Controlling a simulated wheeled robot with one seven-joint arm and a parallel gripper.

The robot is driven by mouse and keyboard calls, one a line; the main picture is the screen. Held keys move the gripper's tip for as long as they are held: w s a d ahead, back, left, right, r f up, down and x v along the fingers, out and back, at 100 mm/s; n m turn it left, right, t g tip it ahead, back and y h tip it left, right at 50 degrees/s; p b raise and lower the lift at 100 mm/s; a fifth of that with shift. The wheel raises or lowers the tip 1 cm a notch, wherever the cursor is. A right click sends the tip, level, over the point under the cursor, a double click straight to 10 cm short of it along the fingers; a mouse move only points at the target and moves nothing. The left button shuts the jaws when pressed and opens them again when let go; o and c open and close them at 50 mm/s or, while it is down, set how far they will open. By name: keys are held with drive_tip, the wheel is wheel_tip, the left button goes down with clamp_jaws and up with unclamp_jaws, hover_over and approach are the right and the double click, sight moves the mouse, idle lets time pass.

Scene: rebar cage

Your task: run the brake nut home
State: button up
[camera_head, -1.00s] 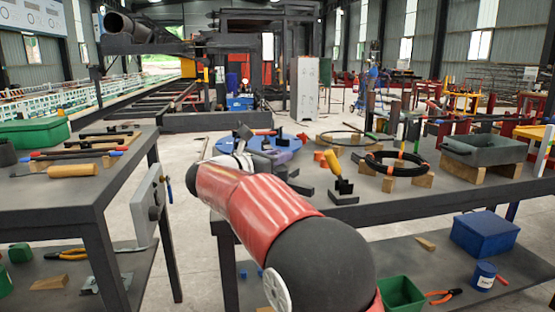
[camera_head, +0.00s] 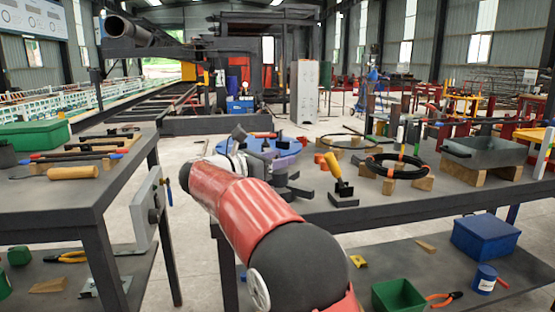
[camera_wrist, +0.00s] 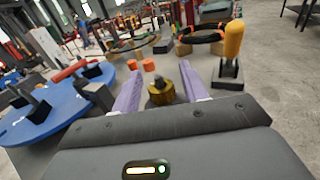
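A brass-yellow knurled piece (camera_wrist: 161,93) with a darker top, which looks like the brake nut, shows in the wrist view between my gripper's purple fingers. My gripper (camera_wrist: 160,80) is open, with a gap on each side of the piece; I see no contact. How far the piece is beyond the fingers is hard to tell. In the head view my gripper (camera_head: 285,165) is over the right-hand table, and my arm hides the nut. A blue disc (camera_wrist: 75,120) with black blocks and a red-orange grip lies left of the fingers; it also shows in the head view (camera_head: 262,144).
A yellow-handled tool on a black base (camera_wrist: 233,45) stands right of the fingers. Two small orange pieces (camera_wrist: 148,65) lie beyond them. A black coil (camera_head: 395,168) on wooden blocks and a grey tray (camera_head: 485,152) are farther right on the table.

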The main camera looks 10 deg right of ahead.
drive_tip(key=b+v, duration=0.1)
drive_tip(key=v, duration=0.6)
drive_tip(key=shift+s+a, duration=0.2)
drive_tip(key=shift+a, duration=0.15)
